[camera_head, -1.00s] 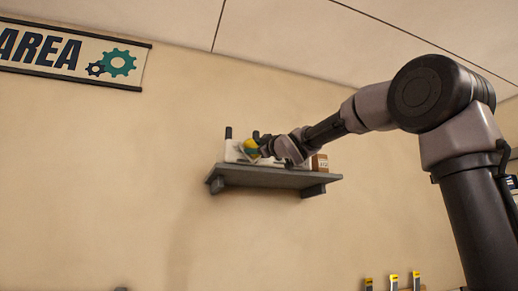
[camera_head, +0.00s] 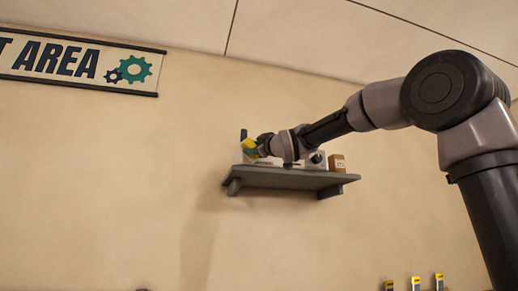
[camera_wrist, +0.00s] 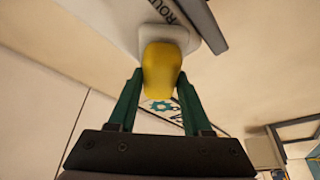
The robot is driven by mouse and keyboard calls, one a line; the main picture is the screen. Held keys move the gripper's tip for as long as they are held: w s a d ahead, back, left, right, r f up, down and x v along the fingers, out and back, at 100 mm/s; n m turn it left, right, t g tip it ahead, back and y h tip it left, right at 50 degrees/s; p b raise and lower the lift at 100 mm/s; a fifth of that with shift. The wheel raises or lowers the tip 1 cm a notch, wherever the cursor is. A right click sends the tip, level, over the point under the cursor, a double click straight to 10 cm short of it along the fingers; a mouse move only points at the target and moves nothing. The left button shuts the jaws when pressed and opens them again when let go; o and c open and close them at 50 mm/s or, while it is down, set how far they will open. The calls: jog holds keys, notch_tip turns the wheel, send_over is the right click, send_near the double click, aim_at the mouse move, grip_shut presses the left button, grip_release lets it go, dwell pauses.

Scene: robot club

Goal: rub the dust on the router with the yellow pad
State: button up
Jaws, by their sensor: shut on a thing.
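My gripper (camera_wrist: 158,95) is shut on the yellow pad (camera_wrist: 161,70), which sticks out beyond its green fingers. The pad also shows in the head view (camera_head: 249,147), at the left part of the wall shelf. In the head view the router is mostly hidden behind my gripper and pad, with a dark antenna (camera_head: 243,134) showing. No dust can be made out.
The grey shelf (camera_head: 290,179) sits on a beige wall. To the right of my gripper it carries a white device with a dark round part (camera_head: 316,160) and a small brown box (camera_head: 337,163). Several yellow-topped items (camera_head: 415,283) show at the bottom edge. The wall below the shelf is bare.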

jog(key=shift+s+a, duration=0.15)
jog(key=shift+a, duration=0.35)
jog(key=s+d, duration=0.1)
jog(key=s, duration=0.4)
jog(key=shift+s+d, duration=0.35)
jog(key=shift+s, duration=0.05)
jog(key=shift+s, duration=0.1)
jog(key=s, duration=0.2)
jog(key=shift+s+d, duration=0.3)
jog(key=shift+d, duration=0.1)
dwell(0.4)
jog(key=shift+w+a, duration=0.3)
jog(key=shift+w, duration=0.85)
jog(key=shift+w+a, duration=0.35)
jog(key=shift+w, duration=0.75)
jog(key=shift+w+a, duration=0.3)
jog(key=shift+w, duration=0.85)
